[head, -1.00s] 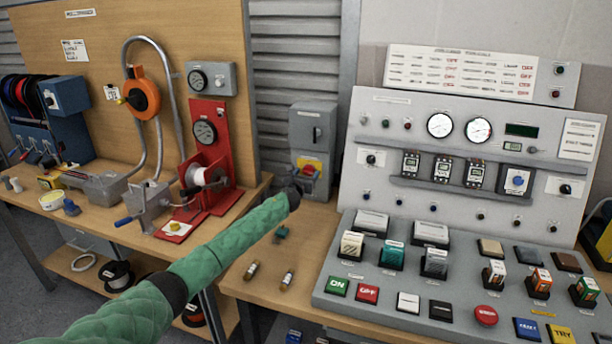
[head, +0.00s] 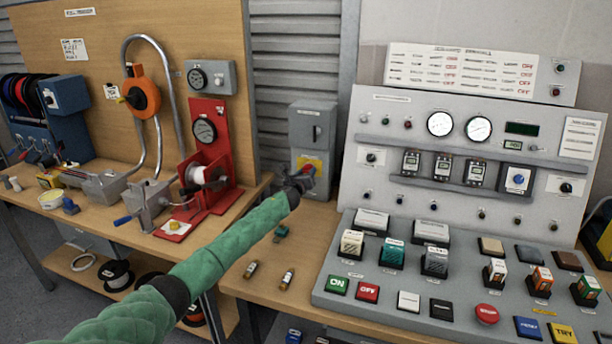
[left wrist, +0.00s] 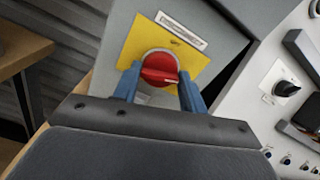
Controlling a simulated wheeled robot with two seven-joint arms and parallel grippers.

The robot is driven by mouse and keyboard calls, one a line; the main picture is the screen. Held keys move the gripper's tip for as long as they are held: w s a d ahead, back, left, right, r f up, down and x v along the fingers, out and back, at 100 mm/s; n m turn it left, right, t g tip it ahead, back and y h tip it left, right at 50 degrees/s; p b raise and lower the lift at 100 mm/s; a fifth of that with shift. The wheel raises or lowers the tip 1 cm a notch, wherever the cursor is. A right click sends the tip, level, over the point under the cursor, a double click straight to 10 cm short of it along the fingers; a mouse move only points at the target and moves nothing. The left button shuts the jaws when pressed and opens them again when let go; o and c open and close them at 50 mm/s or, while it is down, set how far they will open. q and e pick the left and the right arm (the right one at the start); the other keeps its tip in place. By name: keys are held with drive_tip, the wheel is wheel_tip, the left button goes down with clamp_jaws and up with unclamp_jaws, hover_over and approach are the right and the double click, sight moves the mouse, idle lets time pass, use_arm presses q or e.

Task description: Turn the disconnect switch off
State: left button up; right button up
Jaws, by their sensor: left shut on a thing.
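The disconnect switch is a grey box (head: 312,127) standing at the back of the bench, left of the sloped control panel. Its red rotary knob (left wrist: 160,69) sits on a yellow plate (left wrist: 199,58) in the left wrist view. My left gripper (left wrist: 158,82) has its two blue fingers on either side of the red knob and is shut on it. The white mark on the knob points to the right in that view. In the head view the left gripper (head: 300,180) covers part of the knob and plate. My right gripper is not in view.
The large control panel (head: 455,165) with gauges and buttons stands close to the right of the box. Two small fuses (head: 287,279) and a green piece (head: 281,232) lie on the bench in front. A red stand (head: 209,140) with a gauge is on the left bench.

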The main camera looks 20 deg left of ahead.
use_arm(q)
drive_tip(key=n, duration=0.4)
drive_tip(key=shift+n+b, duration=0.4)
drive_tip(key=n, duration=0.4)
drive_tip(key=shift+f+b, duration=0.1)
drive_tip(key=shift+b, duration=0.3)
drive_tip(key=n, duration=0.3)
drive_tip(key=shift+n, duration=0.3)
drive_tip(key=shift+a+n+b, duration=0.1)
drive_tip(key=shift+n+b, duration=0.2)
drive_tip(key=shift+n, duration=0.7)
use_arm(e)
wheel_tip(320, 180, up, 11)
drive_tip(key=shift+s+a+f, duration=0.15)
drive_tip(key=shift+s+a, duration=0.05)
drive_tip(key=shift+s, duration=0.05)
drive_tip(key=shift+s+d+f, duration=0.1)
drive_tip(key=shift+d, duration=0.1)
